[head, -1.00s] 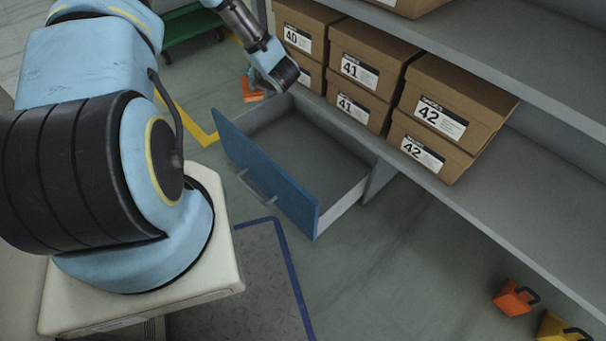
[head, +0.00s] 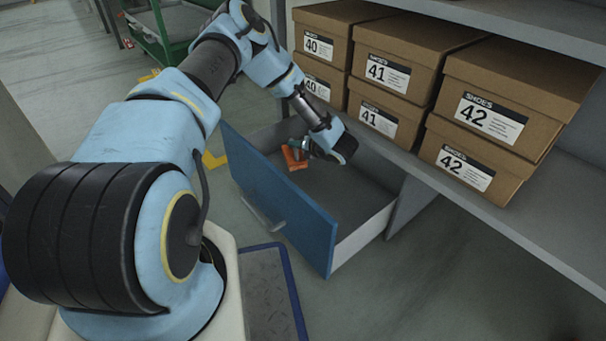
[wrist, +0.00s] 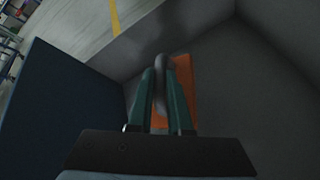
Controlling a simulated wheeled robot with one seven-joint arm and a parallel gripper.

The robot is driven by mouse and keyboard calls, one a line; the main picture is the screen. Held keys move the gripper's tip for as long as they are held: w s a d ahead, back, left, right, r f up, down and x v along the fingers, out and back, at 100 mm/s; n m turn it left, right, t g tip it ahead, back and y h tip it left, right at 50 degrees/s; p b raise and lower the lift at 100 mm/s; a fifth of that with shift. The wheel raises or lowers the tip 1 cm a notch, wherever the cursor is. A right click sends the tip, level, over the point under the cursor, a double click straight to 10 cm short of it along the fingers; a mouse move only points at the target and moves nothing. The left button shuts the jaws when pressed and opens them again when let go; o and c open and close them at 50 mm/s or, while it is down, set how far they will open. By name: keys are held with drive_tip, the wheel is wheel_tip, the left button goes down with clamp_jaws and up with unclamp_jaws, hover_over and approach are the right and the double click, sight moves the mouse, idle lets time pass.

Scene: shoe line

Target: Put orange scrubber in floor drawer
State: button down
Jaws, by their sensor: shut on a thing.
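The floor drawer (head: 350,207) is pulled open under the shelf, with a blue front and grey inside. The orange scrubber (head: 291,159) is in the far left part of the drawer in the head view, at or inside its walls. My gripper (head: 300,150) is shut on it. In the wrist view my gripper (wrist: 164,100) has its two green fingers closed around the scrubber's dark handle, and the orange block (wrist: 184,85) shows behind them. The drawer's grey floor and walls surround it there. I cannot tell whether the scrubber touches the drawer floor.
Shoe boxes (head: 400,75) marked 40, 41 and 42 stand stacked on the shelf (head: 480,215) right beside and above the drawer. A green cart (head: 165,45) stands at the back left. A blue-edged mat (head: 268,300) lies on the floor before the drawer. The right part of the drawer is empty.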

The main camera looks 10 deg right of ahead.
sight(297, 161)
wheel_tip(297, 161, down, 7)
drive_tip(key=b, duration=0.3)
drive_tip(key=shift+f, duration=0.1)
drive_tip(key=c, duration=0.8)
unclamp_jaws()
drive_tip(key=shift+c, duration=0.2)
